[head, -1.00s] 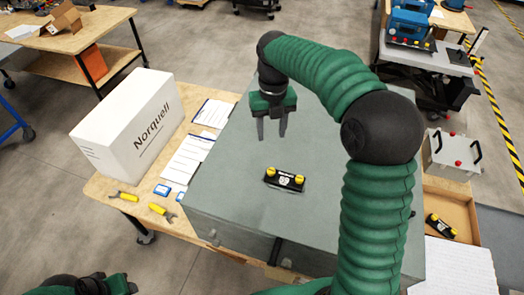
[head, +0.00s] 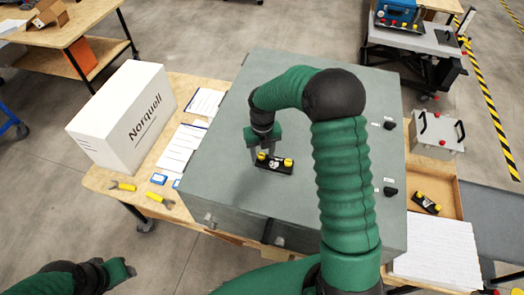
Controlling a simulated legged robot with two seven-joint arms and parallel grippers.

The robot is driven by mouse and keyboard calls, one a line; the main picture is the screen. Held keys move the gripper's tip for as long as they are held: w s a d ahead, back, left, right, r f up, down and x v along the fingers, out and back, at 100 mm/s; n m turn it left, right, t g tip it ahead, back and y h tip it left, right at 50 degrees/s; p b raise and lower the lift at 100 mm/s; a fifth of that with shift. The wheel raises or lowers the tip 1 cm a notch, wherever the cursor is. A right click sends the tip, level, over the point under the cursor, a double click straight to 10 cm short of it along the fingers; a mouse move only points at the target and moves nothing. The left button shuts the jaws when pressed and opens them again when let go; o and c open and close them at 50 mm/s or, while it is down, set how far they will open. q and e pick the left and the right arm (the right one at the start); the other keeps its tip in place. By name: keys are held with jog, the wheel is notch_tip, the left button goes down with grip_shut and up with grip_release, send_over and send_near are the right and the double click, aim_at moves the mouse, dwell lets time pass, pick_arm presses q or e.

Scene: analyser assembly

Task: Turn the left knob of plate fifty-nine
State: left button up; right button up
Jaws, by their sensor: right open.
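A black plate (head: 275,168) with a white label and two yellow knobs lies on top of the large grey cabinet (head: 225,185). Its number is too small to read. The left knob (head: 262,156) is partly beside my gripper's fingers; the right knob (head: 288,162) is clear. My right gripper (head: 262,153) is open and points down right at the left knob. I cannot tell whether it touches the knob. My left gripper (head: 128,270) is at the lower left, away from the cabinet, and its fingers are unclear.
A similar plate (head: 426,203) with yellow knobs lies in a cardboard box (head: 446,190) at the right. A white Norquell box (head: 122,118), papers (head: 182,150) and yellow tools (head: 160,199) lie left of the cabinet. Dark knobs (head: 390,191) sit on the cabinet's right side.

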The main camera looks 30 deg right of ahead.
jog(key=shift+a, duration=0.15)
jog(key=shift+c, duration=0.5)
jog(key=shift+w, duration=0.15)
jog(key=c, duration=0.5)
grip_shut()
jog(key=shift+m, duration=0.3)
